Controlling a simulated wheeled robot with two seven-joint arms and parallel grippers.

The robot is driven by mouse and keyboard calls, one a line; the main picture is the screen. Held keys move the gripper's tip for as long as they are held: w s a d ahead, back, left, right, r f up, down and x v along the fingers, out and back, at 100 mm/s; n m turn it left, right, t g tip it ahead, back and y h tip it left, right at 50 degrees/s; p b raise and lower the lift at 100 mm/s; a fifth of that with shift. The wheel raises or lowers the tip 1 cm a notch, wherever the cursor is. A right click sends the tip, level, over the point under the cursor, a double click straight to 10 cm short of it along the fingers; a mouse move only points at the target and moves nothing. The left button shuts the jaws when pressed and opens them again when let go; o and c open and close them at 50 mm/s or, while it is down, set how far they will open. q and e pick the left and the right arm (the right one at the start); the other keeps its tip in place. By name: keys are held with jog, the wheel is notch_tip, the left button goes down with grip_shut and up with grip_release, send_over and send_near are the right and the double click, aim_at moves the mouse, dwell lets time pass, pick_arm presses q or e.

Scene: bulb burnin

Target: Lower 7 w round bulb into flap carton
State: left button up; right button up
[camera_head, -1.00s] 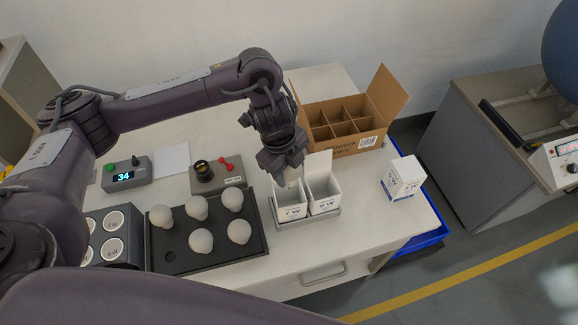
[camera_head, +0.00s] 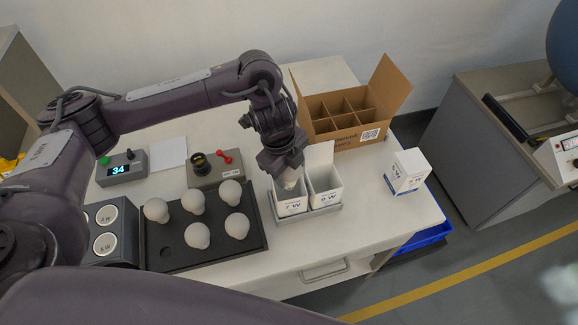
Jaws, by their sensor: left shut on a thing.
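My left gripper (camera_head: 286,170) points down over the white open carton marked 7 W (camera_head: 290,207). It is shut on a pale round bulb (camera_head: 289,183), whose visible part is at the carton's mouth. The fingers and the carton walls hide the rest of the bulb. A second open carton marked 9 W (camera_head: 325,196) stands right beside it, with its flap raised at the back. Both cartons sit in a grey holder (camera_head: 308,214). My right gripper is not in view.
A black tray (camera_head: 205,258) with several round bulbs lies to the left. A divided cardboard box (camera_head: 345,115) stands behind. A closed white carton (camera_head: 407,171) stands at the right. A tester with a black socket (camera_head: 216,170) and a display box (camera_head: 122,169) are behind the tray.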

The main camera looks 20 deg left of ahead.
pick_arm(q)
jog(key=shift+f+b, duration=1.25)
jog(key=shift+f, duration=0.75)
jog(key=o, duration=1.1)
jog(key=shift+r, duration=0.1)
jog(key=shift+c, duration=0.2)
jog(key=shift+s+a+r+p, duration=0.1)
jog(key=shift+a+r+p, duration=0.15)
jog(key=shift+r, duration=1.05)
jog(key=shift+s+a+r+p, duration=0.1)
jog(key=shift+s+r+p, duration=0.1)
jog(key=shift+r, duration=1.05)
jog(key=shift+s+a+r+p, duration=0.1)
jog(key=shift+a+r+p, duration=0.15)
jog(key=shift+r, duration=1.05)
jog(key=shift+d+f, duration=0.1)
